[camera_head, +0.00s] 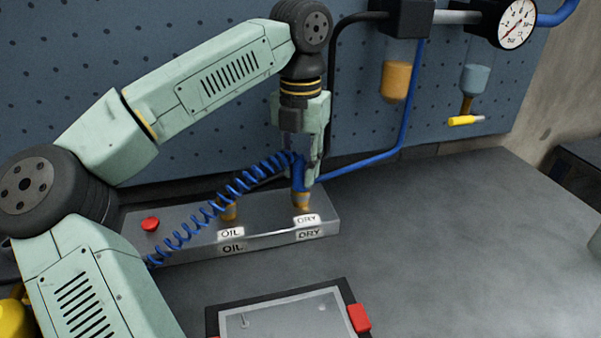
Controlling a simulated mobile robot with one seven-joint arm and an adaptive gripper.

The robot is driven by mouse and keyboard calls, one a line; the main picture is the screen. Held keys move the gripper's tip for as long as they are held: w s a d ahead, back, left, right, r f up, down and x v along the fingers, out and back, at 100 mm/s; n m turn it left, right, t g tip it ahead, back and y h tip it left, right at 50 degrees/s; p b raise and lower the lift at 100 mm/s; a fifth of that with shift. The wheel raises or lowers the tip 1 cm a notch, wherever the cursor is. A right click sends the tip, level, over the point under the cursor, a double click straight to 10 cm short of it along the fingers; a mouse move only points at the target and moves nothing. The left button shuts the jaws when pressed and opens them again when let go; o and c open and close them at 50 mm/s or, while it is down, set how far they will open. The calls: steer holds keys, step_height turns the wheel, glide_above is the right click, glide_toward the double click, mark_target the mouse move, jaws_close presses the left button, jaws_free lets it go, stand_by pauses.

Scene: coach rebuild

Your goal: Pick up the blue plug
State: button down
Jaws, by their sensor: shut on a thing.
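The blue plug (299,172) is upright between the fingers of my gripper (301,165), at the end of a coiled blue hose (235,195). My gripper points down and is shut on the plug. Just below the plug is the brass fitting (301,200) at the DRY label on the grey metal block (275,216). I cannot tell whether the plug still touches this fitting. A second brass fitting (229,211) stands at the OIL label, left of the gripper.
A red button (150,224) is on the block's left end. A black-framed tray (280,318) with a red latch (359,318) lies in front. A pegboard wall (180,50) with a gauge (517,23) and hoses stands behind. The bench (440,230) is clear at the right.

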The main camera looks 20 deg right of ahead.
steer(key=shift+r, duration=0.1)
step_height(320, 180, up, 10)
steer(key=shift+r, duration=0.15)
step_height(320, 180, up, 4)
steer(key=p, duration=0.4)
steer(key=shift+r, duration=0.2)
steer(key=shift+f, duration=0.1)
stand_by(0.4)
